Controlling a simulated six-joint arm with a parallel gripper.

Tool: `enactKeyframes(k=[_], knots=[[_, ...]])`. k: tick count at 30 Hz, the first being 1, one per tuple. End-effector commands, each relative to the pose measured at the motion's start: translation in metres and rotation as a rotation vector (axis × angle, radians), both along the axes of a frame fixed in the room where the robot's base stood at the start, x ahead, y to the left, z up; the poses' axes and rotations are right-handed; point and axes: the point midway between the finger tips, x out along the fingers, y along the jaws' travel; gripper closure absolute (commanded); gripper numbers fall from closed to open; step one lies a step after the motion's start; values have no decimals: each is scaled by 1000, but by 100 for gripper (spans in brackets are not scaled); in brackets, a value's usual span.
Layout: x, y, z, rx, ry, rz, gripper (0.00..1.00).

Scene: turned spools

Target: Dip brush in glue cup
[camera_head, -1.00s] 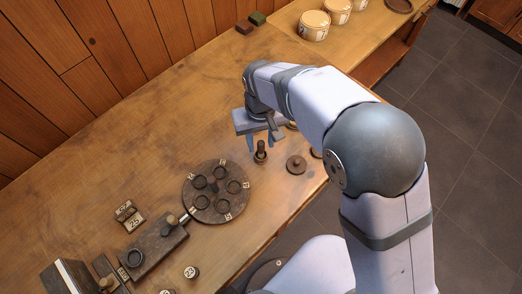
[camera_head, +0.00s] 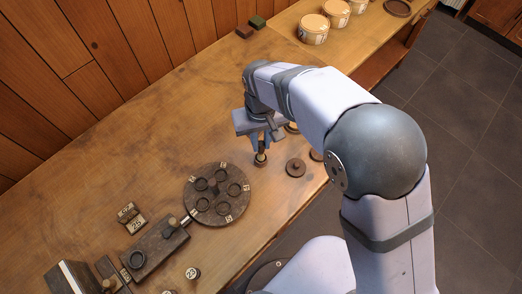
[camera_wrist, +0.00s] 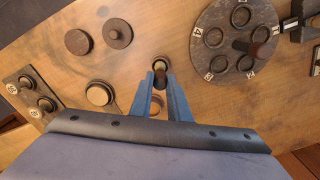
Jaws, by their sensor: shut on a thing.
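My gripper (camera_head: 260,147) points down over the right part of the bench. Its blue fingers show in the wrist view (camera_wrist: 160,85), shut on the upper part of a small upright piece. This piece (camera_head: 260,160) has a dark, round base and a brownish stem, and looks like the brush standing in its cup. It also shows in the wrist view (camera_wrist: 160,63). Bristles cannot be seen, and the fingers hide part of the stem. A dark round piece with a centre knob (camera_head: 295,168) stands to its right; I cannot tell whether it is the glue cup.
A dark round plate (camera_head: 211,212) with several numbered rings lies to the left. Light round tins (camera_head: 313,30) stand at the back right.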

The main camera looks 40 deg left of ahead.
Motion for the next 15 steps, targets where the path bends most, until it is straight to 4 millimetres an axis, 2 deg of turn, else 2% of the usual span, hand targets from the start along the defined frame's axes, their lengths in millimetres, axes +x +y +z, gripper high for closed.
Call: enactKeyframes(k=[1,15], knots=[[0,0,8,1,-1,0,100],[0,0,41,1,-1,0,100]])
